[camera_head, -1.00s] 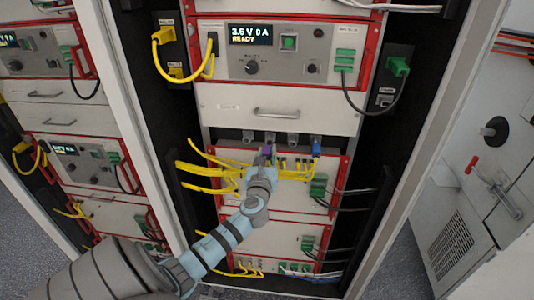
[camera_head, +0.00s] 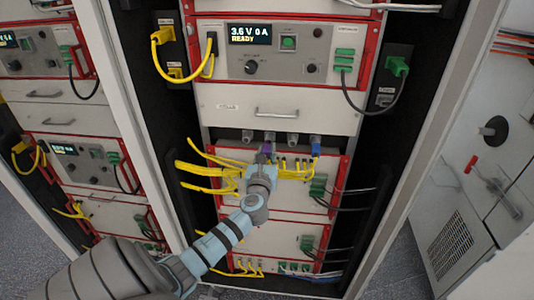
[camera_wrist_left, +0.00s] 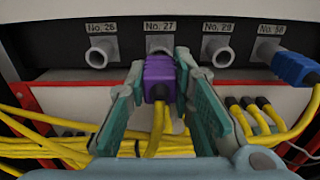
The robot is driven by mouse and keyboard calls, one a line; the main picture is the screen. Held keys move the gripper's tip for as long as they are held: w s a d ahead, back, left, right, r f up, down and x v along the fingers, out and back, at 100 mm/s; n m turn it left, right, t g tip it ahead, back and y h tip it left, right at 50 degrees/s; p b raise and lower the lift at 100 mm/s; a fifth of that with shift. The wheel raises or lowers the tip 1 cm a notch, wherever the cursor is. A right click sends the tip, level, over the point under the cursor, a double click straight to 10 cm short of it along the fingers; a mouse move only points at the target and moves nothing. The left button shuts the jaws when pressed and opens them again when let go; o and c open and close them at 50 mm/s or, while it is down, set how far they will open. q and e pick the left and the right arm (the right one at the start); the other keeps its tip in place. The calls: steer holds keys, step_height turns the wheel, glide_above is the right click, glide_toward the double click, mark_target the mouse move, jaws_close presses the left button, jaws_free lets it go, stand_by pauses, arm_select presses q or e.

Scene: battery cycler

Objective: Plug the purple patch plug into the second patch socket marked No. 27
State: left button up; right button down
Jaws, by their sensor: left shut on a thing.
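The purple patch plug (camera_wrist_left: 158,78) is in the jaws of my left gripper (camera_wrist_left: 160,70), with its two yellow cables hanging toward me. In the head view the plug (camera_head: 267,147) shows just beyond my left gripper (camera_head: 265,160). The plug's far end is directly in front of the grey socket marked No. 27 (camera_wrist_left: 160,45) and overlaps its lower rim in the wrist view. I cannot tell how far it is inside. My right gripper is not in view.
The No. 26 socket (camera_wrist_left: 101,52) and No. 29 socket (camera_wrist_left: 218,50) beside it are empty. A blue plug (camera_wrist_left: 297,69) sits at the rightmost socket. Yellow cables (camera_wrist_left: 50,146) run below on the left, and several yellow plugs (camera_wrist_left: 248,104) stand close by on the right.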

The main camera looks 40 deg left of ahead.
arm_select(q)
steer(key=shift+x, duration=1.2)
stand_by(0.7)
steer(key=o, duration=0.9)
steer(key=shift+o, duration=0.2)
steer(key=shift+s, duration=0.1)
steer(key=shift+d, duration=0.1)
steer(key=v, duration=1.2)
